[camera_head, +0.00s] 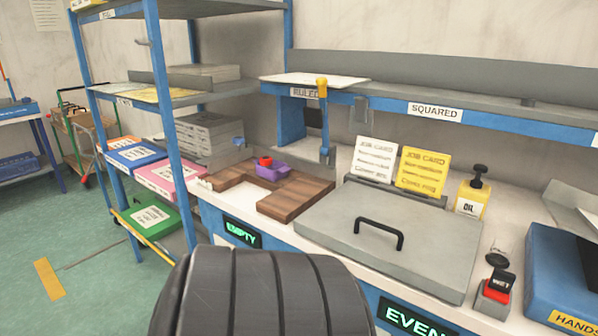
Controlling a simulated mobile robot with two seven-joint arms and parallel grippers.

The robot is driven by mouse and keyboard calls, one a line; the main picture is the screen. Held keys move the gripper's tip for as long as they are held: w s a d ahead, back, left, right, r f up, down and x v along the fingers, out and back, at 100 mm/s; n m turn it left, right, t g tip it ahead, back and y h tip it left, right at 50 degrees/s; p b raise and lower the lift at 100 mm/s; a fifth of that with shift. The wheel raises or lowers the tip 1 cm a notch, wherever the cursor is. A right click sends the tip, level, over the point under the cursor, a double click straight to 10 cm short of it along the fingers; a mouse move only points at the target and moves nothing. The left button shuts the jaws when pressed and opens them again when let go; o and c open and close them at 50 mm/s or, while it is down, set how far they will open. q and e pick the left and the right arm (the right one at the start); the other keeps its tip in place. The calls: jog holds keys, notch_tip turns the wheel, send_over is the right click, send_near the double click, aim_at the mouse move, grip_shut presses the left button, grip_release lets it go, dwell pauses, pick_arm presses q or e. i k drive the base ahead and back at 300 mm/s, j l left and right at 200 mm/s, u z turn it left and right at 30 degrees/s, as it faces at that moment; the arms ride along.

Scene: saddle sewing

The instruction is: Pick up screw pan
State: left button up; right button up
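A small purple pan-like tray (272,167) sits at the back of the bench, by brown wooden blocks. A small red piece (265,161) shows at its left side; I cannot tell whether it lies in the tray or beside it. No label marks the tray as the screw pan, and its contents are too small to make out. Neither of my grippers shows in the head view. A large dark ribbed form at the bottom centre hides part of the bench front.
Brown wooden blocks (296,198) surround the tray. A grey lidded box (340,228) with a black handle stands to the right. Behind it are job cards (422,171) and a yellow oil bottle (472,197). A blue shelf rack (165,110) stands left; a shelf (390,103) overhangs the bench.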

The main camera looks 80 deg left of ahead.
aim_at(278, 170)
jog(key=u, duration=2.85)
